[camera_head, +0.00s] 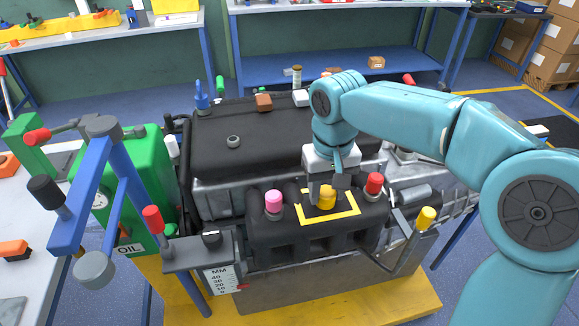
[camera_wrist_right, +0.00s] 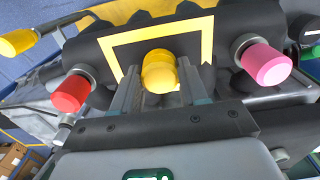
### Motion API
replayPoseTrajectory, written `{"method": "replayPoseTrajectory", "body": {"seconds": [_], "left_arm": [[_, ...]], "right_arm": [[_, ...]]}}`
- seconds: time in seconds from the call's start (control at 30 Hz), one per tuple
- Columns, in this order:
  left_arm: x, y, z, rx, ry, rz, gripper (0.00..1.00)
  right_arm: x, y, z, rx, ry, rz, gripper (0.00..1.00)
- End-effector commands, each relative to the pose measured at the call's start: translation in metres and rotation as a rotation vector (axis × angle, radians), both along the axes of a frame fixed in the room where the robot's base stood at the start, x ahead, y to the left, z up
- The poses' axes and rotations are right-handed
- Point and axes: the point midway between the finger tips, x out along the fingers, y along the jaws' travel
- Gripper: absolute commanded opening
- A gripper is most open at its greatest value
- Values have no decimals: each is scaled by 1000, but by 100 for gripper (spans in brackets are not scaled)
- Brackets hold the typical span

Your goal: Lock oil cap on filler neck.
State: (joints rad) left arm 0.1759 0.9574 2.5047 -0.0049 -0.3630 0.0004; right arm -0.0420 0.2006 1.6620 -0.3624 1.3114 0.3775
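A yellow cap (camera_head: 327,197) sits inside a yellow square outline on the dark engine top; I take it for the oil cap. It also shows in the right wrist view (camera_wrist_right: 160,72). My right gripper (camera_head: 325,190) reaches down over it, one finger on each side. In the wrist view, the fingers of my right gripper (camera_wrist_right: 159,78) appear to touch the cap's sides. The filler neck under the cap is hidden, so I cannot tell how the cap is seated. My left gripper is out of view.
A pink cap (camera_head: 273,202) stands left of the outline and a red cap (camera_head: 374,184) right of it. A yellow-tipped handle (camera_head: 425,218) rises at the right. A green OIL can (camera_head: 148,180) and a blue lever frame (camera_head: 75,228) stand at the left.

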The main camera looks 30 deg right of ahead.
Motion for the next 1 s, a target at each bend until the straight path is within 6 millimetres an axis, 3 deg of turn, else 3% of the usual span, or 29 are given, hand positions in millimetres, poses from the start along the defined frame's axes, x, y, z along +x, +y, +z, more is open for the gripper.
{"method": "replayPoseTrajectory", "body": {"seconds": [0.03, 0.1, 0.27, 1.0], "left_arm": [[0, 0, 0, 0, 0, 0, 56], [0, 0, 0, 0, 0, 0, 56], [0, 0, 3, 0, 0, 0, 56], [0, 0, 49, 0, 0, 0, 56]], "right_arm": [[0, 0, 0, 0, 0, 0, 20], [0, 0, 0, 0, 0, 0, 0], [0, 0, 3, 0, 0, 0, 0], [0, 0, 52, 0, 0, 0, 0]]}}
